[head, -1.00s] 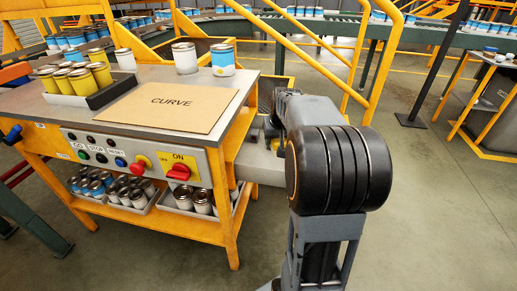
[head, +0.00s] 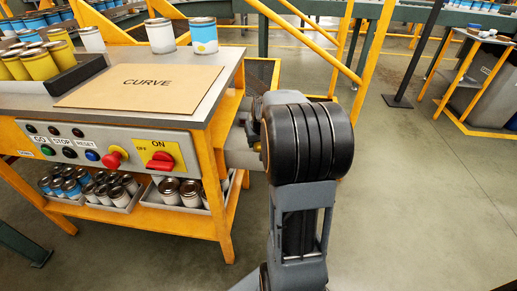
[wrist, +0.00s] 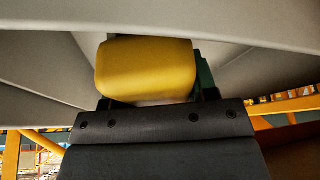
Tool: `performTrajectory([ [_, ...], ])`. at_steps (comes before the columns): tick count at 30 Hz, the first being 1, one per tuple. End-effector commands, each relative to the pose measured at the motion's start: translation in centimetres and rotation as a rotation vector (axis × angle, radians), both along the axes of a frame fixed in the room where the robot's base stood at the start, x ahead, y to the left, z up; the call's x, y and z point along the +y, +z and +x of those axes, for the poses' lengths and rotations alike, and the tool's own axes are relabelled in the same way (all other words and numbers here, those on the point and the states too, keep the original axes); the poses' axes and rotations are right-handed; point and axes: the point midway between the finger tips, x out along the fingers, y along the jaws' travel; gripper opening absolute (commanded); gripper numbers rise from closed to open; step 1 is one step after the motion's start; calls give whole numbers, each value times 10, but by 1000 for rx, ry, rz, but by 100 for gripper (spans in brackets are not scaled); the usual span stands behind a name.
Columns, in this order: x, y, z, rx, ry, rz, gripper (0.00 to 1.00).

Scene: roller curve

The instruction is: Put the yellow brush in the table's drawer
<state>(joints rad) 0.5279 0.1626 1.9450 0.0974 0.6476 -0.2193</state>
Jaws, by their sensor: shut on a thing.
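The yellow brush (wrist: 146,68) shows as a yellow block in the wrist view. My gripper (wrist: 152,97) is shut on it. Pale grey panels (wrist: 240,22) surround the brush above and at the sides, very close; they look like the drawer or table from near by. In the head view, a grey drawer-like part (head: 240,158) juts from the right side of the table (head: 213,190), partly behind my arm. My gripper and the brush are hidden there behind my arm, so I cannot tell whether the brush is inside the drawer.
On the table top lie a brown CURVE board (head: 140,86) and a dark tray (head: 75,75) with yellow cans. White and blue cans stand behind. A control panel (head: 105,150) with a red switch faces front. Yellow rails (head: 318,45) rise behind.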

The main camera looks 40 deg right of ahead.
Motion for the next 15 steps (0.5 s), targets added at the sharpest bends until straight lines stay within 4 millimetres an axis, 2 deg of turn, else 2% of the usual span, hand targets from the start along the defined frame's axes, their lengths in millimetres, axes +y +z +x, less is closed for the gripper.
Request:
performTrajectory([
  [1,1,-12,0,2,1,1,27],
  [5,1,-29,0,1,3,2,27],
  [15,2,-30,1,0,4,1,27],
])
